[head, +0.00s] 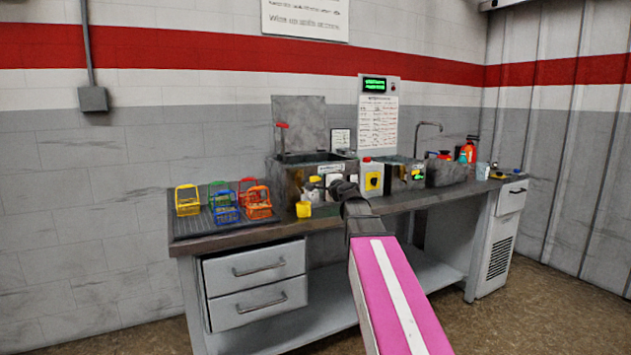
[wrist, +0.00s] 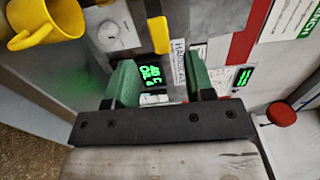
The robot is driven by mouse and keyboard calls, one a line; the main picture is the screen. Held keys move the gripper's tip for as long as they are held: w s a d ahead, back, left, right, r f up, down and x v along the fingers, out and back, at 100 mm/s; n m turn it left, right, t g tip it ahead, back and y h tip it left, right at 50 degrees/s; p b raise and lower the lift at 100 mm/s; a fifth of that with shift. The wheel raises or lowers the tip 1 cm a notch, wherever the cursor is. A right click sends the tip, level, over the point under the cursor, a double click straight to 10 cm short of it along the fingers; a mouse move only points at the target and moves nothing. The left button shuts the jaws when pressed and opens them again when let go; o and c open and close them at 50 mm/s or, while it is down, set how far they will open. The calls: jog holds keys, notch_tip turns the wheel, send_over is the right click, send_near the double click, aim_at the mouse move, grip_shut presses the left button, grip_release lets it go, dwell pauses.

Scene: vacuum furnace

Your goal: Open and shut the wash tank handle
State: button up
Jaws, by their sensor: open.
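The wash tank (head: 288,180) is a dark grey box on the bench in the head view, with a grey lid (head: 300,122) standing upright behind it. That panel carries a green-lit display (wrist: 151,76), a round knob (wrist: 110,36) and a yellow bar (wrist: 158,35) beyond the fingertips. I cannot tell which part is the handle, or the exact gap to the panel.
A yellow cup (wrist: 45,22) is at the wrist view's upper left. Several coloured baskets (head: 227,203) stand on the bench's left. A red knob (wrist: 283,114) lies right of my gripper.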

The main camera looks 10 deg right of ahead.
aim_at(316, 179)
jog(key=x, duration=0.7)
grip_shut()
